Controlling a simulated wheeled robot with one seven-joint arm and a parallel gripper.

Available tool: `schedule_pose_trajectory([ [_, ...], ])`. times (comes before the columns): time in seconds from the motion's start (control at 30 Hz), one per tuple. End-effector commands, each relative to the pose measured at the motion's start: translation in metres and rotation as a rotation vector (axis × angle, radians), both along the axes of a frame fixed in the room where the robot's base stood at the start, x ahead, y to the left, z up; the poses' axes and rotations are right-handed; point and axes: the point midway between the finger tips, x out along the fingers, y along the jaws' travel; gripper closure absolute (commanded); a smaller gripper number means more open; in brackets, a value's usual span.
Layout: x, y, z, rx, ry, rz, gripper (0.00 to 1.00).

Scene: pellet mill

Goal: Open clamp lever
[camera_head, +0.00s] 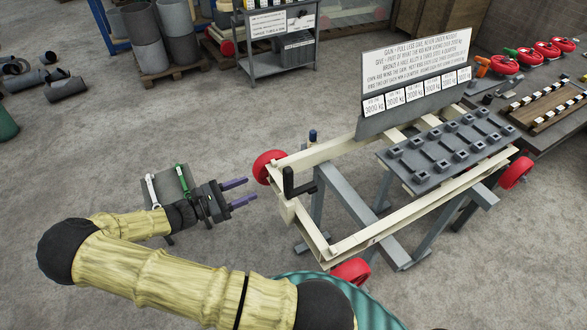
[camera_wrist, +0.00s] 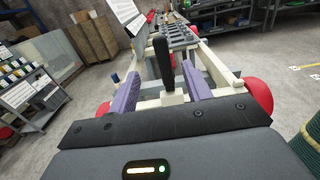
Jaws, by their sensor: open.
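The clamp lever (camera_head: 289,184) is a black handle at the near left end of a cream-framed stand (camera_head: 340,243). In the wrist view the lever (camera_wrist: 162,60) stands upright, seen between my fingers and beyond them. My gripper (camera_head: 240,192) has two purple fingers, spread apart and empty. It is left of the lever in the head view, with a visible gap between the fingertips and the lever. In the wrist view my gripper (camera_wrist: 158,86) points along the stand. The foot of the lever is partly hidden by the stand's end.
Red wheels (camera_head: 268,167) sit at the stand's corners. A grey block rack (camera_head: 448,148) and a sign board (camera_head: 415,75) are on top. A teal ribbed object (camera_head: 350,298) is near below.

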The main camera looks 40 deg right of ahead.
Motion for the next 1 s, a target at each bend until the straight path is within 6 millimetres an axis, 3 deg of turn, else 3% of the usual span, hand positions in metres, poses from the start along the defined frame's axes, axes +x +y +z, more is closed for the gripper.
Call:
schedule_pose_trajectory([
  [0.7,-0.031,-0.122,0.004,-0.002,0.001,-0.005,0.51],
  [1.0,-0.038,-0.153,0.001,0.001,0.0,-0.002,0.51],
])
